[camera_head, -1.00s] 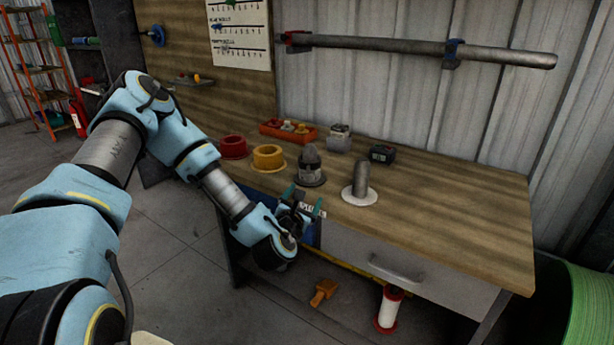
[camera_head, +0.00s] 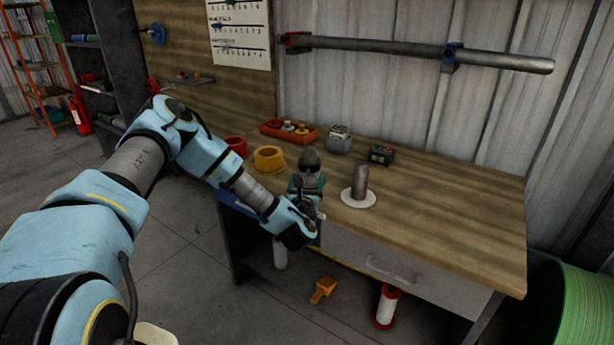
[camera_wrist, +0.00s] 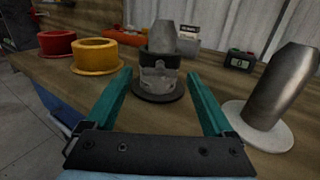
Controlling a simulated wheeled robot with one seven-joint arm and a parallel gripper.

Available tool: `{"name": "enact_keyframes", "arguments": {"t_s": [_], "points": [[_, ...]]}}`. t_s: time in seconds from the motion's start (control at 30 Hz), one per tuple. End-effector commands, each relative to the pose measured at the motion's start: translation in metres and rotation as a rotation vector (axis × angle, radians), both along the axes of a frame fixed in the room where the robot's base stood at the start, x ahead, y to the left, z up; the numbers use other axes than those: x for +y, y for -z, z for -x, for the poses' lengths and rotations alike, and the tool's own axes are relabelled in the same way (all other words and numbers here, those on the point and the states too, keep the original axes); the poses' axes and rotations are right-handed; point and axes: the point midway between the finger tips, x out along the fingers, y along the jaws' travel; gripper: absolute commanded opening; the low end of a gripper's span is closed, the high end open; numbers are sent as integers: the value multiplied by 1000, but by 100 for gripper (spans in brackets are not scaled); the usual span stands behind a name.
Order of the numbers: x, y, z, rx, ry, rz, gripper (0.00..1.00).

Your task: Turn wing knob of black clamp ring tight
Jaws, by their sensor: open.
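The black clamp ring (camera_wrist: 147,60) sits around a grey round-topped post (camera_wrist: 164,36) on a dark disc base in the wrist view. A pale grey wing knob (camera_wrist: 160,78) shows on its near side, facing me. My gripper (camera_wrist: 160,85) is open, with one green finger on each side of the knob in the picture. I cannot tell whether the fingertips reach it; nothing appears held. In the head view my gripper (camera_head: 306,192) is in front of the post (camera_head: 310,160) and hides most of the ring and knob.
A second grey post (camera_wrist: 283,88) on a white disc stands close on the right. Yellow (camera_wrist: 96,55) and red (camera_wrist: 57,42) rings stand left. An orange tray (camera_head: 288,133) and two small boxes are behind. The bench's right side (camera_head: 450,210) is clear.

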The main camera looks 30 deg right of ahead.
Motion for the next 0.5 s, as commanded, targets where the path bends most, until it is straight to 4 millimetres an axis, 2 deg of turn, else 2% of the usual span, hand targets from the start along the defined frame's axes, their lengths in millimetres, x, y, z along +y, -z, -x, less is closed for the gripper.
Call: {"name": "enact_keyframes", "arguments": {"t_s": [0.37, 0.5], "points": [[-5, 0, -7, 0, 1, 0, 88], [-5, 0, -7, 0, 1, 0, 75]]}}
